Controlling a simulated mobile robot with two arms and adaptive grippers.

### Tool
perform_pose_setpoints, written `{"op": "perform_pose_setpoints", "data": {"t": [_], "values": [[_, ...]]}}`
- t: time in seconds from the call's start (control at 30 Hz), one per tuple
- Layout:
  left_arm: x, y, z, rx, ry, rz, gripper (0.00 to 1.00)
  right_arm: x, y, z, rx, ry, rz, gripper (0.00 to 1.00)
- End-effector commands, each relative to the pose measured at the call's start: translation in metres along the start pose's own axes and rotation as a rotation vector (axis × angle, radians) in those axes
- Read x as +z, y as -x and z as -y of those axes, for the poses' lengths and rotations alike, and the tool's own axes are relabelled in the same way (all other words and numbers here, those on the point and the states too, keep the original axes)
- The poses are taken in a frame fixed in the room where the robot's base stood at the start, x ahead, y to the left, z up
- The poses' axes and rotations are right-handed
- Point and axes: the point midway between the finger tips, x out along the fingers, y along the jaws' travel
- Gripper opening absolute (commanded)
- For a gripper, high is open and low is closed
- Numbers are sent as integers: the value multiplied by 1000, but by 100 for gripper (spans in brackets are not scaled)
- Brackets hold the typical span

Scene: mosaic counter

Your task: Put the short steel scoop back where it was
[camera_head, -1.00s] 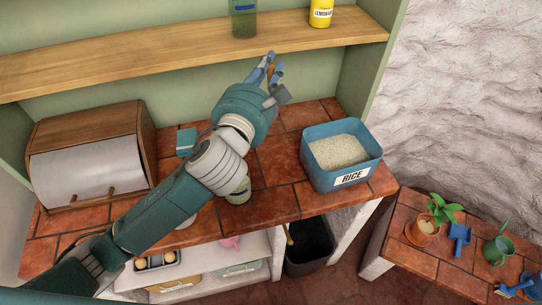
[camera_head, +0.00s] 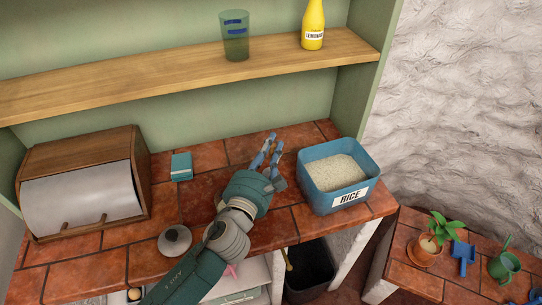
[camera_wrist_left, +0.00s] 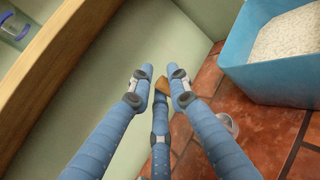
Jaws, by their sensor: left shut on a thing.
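My left gripper (camera_head: 270,151) is over the back of the counter, just left of the blue rice bin (camera_head: 314,191). Its fingers are shut on the short steel scoop (camera_head: 280,184). In the left wrist view, the scoop's brown handle end (camera_wrist_left: 162,87) shows between the fingertips. A pale, shiny part, apparently its bowl (camera_wrist_left: 228,125), shows beside the right finger; most of the scoop is hidden. The open bin holds white rice (camera_head: 334,173) and also shows in the left wrist view (camera_wrist_left: 262,84). My right gripper is not in view.
A wooden shelf (camera_head: 150,83) above carries a green glass (camera_head: 235,38) and a yellow bottle (camera_head: 313,25). A bread box (camera_head: 85,190), a teal box (camera_head: 181,167) and a grey lid (camera_head: 174,241) are on the counter. Tiles around the teal box are clear.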

Motion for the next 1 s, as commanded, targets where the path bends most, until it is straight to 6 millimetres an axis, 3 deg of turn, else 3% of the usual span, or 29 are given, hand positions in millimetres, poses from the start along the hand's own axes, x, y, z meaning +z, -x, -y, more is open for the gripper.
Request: {"op": "perform_pose_setpoints", "data": {"t": [0.03,0.17,0.57,0.6,0.7,1.0], "values": [[-13,0,4,1,2,-4,0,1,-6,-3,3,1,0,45],[-27,0,9,2,2,-2,0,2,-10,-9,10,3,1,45],[-32,0,11,0,-1,-1,0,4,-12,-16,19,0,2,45],[-33,0,11,0,-1,-2,19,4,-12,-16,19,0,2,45],[-32,0,11,0,-1,-2,35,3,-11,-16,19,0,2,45],[-29,0,10,1,-1,-2,35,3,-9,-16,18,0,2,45]]}}
